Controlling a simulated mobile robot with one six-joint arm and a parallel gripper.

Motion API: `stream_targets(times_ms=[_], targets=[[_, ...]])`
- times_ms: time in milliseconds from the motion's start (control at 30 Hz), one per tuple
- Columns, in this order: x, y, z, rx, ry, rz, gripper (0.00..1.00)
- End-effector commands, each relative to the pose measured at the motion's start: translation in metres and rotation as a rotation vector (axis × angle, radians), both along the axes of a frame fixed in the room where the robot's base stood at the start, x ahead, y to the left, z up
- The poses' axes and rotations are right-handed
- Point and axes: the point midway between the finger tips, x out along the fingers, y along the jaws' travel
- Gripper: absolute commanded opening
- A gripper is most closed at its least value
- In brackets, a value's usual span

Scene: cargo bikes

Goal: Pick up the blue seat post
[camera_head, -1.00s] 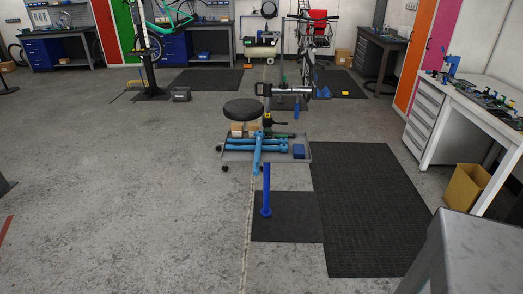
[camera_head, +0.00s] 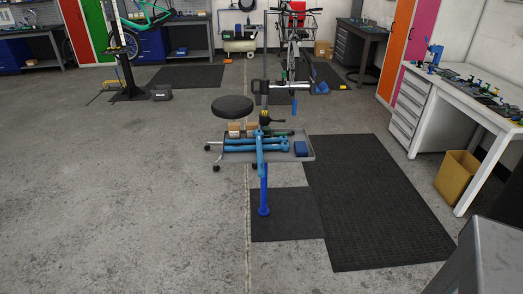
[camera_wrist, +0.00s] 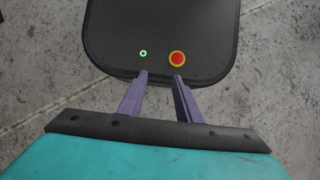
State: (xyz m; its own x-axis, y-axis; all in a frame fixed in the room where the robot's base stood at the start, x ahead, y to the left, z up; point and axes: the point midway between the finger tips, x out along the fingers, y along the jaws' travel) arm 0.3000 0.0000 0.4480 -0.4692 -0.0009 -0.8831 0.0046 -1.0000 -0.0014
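A dark blue post (camera_head: 264,192) stands upright on a small dark mat (camera_head: 285,228) in the middle of the head view, with a wider round foot. Several lighter blue tubes (camera_head: 240,145) lie on a grey wheeled tray (camera_head: 300,157) just behind it, and one hangs over the front edge, close to the post's top in the picture. I cannot tell for sure which is the seat post. My gripper (camera_wrist: 160,75) shows only in the wrist view. Its two purple fingers are apart with nothing between them, over my own dark body top with a red button.
A long dark mat (camera_head: 375,200) lies to the right.

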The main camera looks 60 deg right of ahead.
Motion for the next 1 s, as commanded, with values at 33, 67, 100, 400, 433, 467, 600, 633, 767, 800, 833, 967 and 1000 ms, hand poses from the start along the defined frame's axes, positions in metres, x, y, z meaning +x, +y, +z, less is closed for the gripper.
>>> stream_targets(times_ms=[33, 67, 100, 400, 433, 467, 600, 633, 767, 800, 833, 967, 1000], targets=[[0.0, 0.0, 0.0, 0.0, 0.0, 0.0, 0.31], [0.0, 0.0, 0.0, 0.0, 0.0, 0.0, 0.31], [0.0, 0.0, 0.0, 0.0, 0.0, 0.0, 0.31], [0.001, 0.0, 0.0, 0.001, -0.001, -0.003, 0.45], [0.002, -0.001, 0.001, 0.001, -0.003, -0.004, 0.45], [0.004, -0.001, 0.001, 0.003, -0.005, -0.008, 0.45], [0.018, -0.006, 0.004, 0.013, -0.023, -0.038, 0.45], [0.023, -0.008, 0.006, 0.016, -0.029, -0.049, 0.45], [0.05, -0.02, 0.014, 0.032, -0.065, -0.112, 0.45], [0.061, -0.025, 0.017, 0.04, -0.08, -0.135, 0.45], [0.069, -0.03, 0.02, 0.044, -0.091, -0.152, 0.45], [0.104, -0.055, 0.035, 0.064, -0.144, -0.23, 0.45], [0.114, -0.064, 0.039, 0.07, -0.16, -0.253, 0.45]])
